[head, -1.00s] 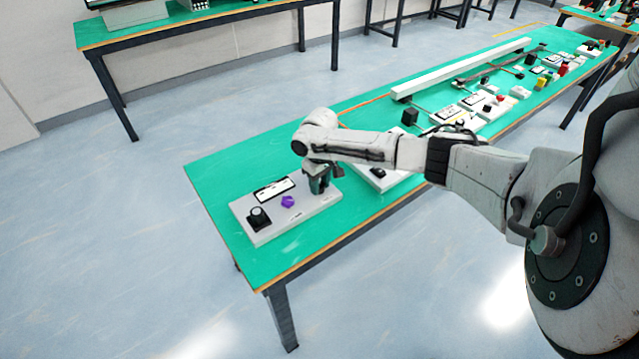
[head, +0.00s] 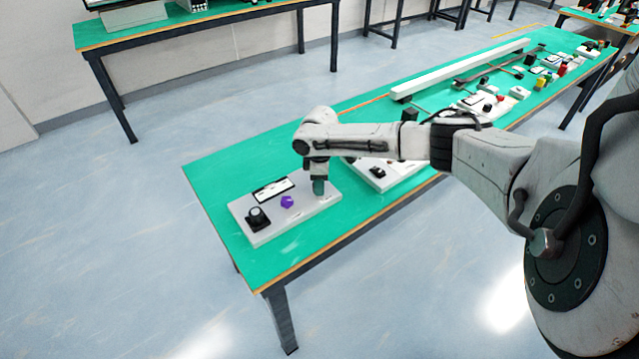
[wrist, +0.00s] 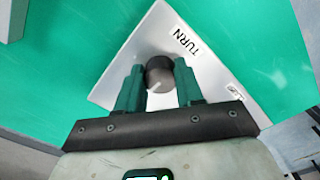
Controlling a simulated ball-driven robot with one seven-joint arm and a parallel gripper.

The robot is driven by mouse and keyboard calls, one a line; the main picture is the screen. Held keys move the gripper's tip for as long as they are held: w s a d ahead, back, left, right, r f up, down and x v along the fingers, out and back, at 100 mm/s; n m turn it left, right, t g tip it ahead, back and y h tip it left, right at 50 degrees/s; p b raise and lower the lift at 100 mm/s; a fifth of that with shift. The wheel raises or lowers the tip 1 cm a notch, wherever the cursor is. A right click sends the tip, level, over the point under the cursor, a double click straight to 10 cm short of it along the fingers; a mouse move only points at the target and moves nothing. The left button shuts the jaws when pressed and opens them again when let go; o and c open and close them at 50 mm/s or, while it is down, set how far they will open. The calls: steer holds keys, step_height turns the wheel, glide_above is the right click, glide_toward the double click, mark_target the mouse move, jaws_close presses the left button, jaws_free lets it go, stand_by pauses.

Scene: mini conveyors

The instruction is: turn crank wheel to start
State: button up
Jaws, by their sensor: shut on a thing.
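In the wrist view a dark round knob (wrist: 159,66) with a grey face and a light line stands on a white board (wrist: 117,81) labelled TURN. The green fingers of my gripper (wrist: 160,86) are on either side of the knob and shut on it. In the head view my gripper (head: 319,187) points down at the right end of the white board (head: 281,229). The fingers hide the knob there. I see no crank shape apart from this round knob.
The same board carries a purple knob (head: 287,202), a black knob (head: 258,218) and a white display (head: 272,189). Another white board (head: 395,176) lies to the right under my arm. Several small devices and a long white bar (head: 462,68) lie farther along the green table (head: 215,168).

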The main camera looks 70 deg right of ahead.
steer(key=shift+n, duration=0.3)
steer(key=o, duration=1)
steer(key=shift+o, duration=0.2)
step_height(320, 180, up, 11)
steer(key=shift+f, duration=0.1)
stand_by(0.5)
